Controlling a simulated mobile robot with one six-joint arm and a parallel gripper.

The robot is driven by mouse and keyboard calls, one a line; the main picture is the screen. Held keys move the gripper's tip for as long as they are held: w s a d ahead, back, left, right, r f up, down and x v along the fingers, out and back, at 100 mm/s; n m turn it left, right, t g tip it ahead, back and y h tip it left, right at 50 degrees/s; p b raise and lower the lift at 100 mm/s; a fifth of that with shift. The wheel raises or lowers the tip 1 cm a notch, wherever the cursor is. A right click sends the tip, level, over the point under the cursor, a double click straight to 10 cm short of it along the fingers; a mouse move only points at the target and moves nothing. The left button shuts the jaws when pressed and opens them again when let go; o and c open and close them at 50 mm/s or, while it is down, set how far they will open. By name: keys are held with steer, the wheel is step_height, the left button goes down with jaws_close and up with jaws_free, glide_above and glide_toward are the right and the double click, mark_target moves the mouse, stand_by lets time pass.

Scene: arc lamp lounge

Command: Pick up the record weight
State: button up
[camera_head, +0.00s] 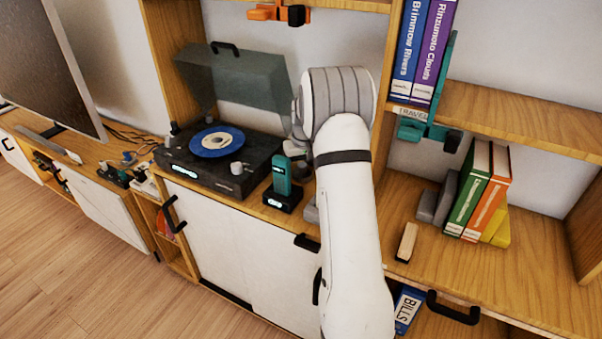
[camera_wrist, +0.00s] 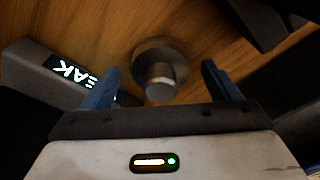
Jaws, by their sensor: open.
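A round grey metal piece with a knob on top, which looks like the record weight (camera_wrist: 160,74), stands on the wooden surface in the wrist view. My gripper (camera_wrist: 161,67) is open, with one blue finger at each side of the weight in the picture. I see a gap between each finger and the weight; the height between them is hard to judge. In the head view my white arm hides the gripper. A small grey shape (camera_head: 311,211) shows beside my arm there, and I cannot tell whether it is the weight.
A teal device on a black base (camera_head: 283,190) stands close beside my arm. In the wrist view, a grey box with lit letters (camera_wrist: 62,70) lies left. Books (camera_head: 478,190) stand right.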

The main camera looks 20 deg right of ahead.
steer(key=c, duration=1.2)
steer(key=shift+r, duration=0.1)
